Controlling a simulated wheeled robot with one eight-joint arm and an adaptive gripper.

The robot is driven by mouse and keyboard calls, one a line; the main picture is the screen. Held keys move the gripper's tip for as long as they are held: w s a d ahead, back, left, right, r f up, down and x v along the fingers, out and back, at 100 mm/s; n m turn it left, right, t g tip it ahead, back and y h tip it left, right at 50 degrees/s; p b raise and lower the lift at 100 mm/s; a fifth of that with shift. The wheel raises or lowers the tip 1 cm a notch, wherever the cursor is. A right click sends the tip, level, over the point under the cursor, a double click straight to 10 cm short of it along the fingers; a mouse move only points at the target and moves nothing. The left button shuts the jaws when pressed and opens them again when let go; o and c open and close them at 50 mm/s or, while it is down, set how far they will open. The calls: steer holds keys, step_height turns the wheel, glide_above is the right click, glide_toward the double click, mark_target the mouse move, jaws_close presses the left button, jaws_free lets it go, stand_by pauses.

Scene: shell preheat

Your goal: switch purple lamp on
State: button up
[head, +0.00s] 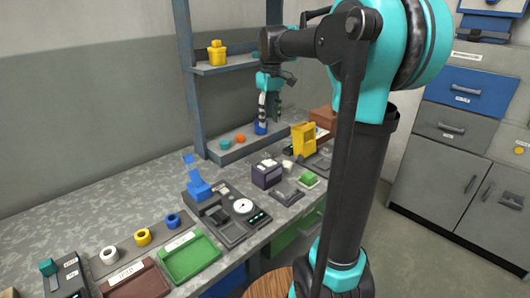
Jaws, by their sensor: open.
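A dark purple box (266,174) with small pale parts on top stands on the grey bench, right of the middle. It is the only purple thing I can make out; I cannot tell whether it is the lamp, and no lit lamp or labelled switch is clear. My gripper (269,108) points down above the back of the bench, near the shelf frame, behind and above the purple box. It is open, with nothing visible held in it. A small blue item (261,127) stands just below its fingers; I cannot tell whether they touch.
A dark machine with a dial (243,206) and a blue device (200,188) stand left of the purple box. A green tray (190,257) lies in front. The shelf frame (188,80) rises behind.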

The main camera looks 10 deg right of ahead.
mark_target(268, 163)
steer(key=f, duration=1.6)
steer(key=shift+w+a+f, duration=0.2)
steer(key=shift+w+f, duration=0.05)
steer(key=shift+f, duration=0.1)
jaws_close()
